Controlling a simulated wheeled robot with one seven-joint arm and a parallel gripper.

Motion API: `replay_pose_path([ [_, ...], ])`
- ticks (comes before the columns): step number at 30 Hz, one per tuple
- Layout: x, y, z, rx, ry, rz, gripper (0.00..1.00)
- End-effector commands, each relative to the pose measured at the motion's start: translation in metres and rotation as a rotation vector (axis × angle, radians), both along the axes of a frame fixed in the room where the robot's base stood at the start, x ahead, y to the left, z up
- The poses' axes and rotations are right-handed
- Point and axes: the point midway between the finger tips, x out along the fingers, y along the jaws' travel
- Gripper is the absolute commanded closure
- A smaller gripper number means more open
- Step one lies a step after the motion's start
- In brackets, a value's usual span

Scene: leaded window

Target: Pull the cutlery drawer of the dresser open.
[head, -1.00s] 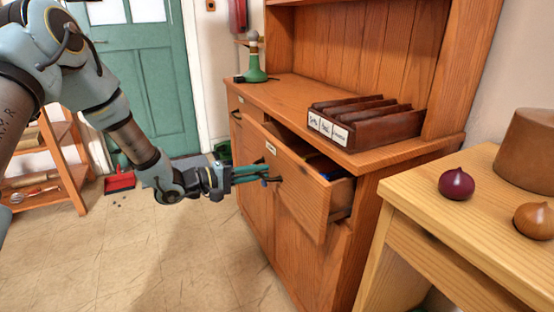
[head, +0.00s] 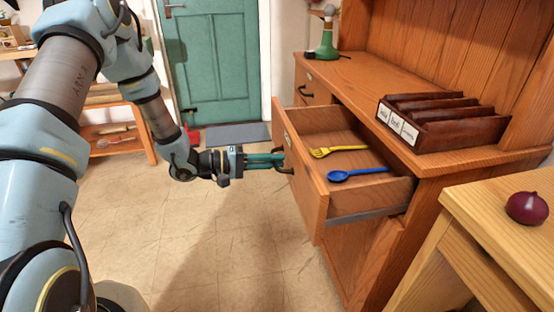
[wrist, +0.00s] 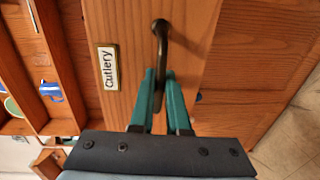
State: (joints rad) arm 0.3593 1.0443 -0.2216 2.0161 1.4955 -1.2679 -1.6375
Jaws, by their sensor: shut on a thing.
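The cutlery drawer (head: 308,193) of the wooden dresser (head: 350,75) stands well out, with a yellow fork (head: 338,151) and a blue spoon (head: 357,173) lying inside. In the wrist view its front (wrist: 205,30) carries a "Cutlery" label (wrist: 108,67) and a dark bar handle (wrist: 160,40). My gripper (head: 280,160) is at the drawer front, its teal fingers (wrist: 163,85) closed around the handle. The fingers hide part of the handle.
A dark wooden divided box (head: 460,130) with labels sits on the dresser top, near a green object (head: 326,40). A pale table (head: 500,225) with a dark red onion (head: 527,207) stands at the right. The tiled floor (head: 200,240) in front of the drawer is clear.

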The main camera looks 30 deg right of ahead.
Motion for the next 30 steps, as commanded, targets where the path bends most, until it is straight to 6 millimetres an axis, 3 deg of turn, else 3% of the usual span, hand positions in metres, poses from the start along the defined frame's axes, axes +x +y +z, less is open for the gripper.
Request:
replay_pose_path([
  [5, 0.001, 0.000, -0.001, 0.002, -0.001, 0.002, 1.00],
  [6, 0.001, 0.000, -0.001, 0.002, -0.001, 0.002, 0.81],
  [13, 0.000, 0.000, 0.000, 0.001, 0.000, 0.001, 0.56],
  [23, 0.003, 0.004, 0.000, 0.001, -0.001, 0.002, 0.56],
  [30, 0.018, 0.041, 0.004, 0.001, -0.002, 0.006, 0.56],
])
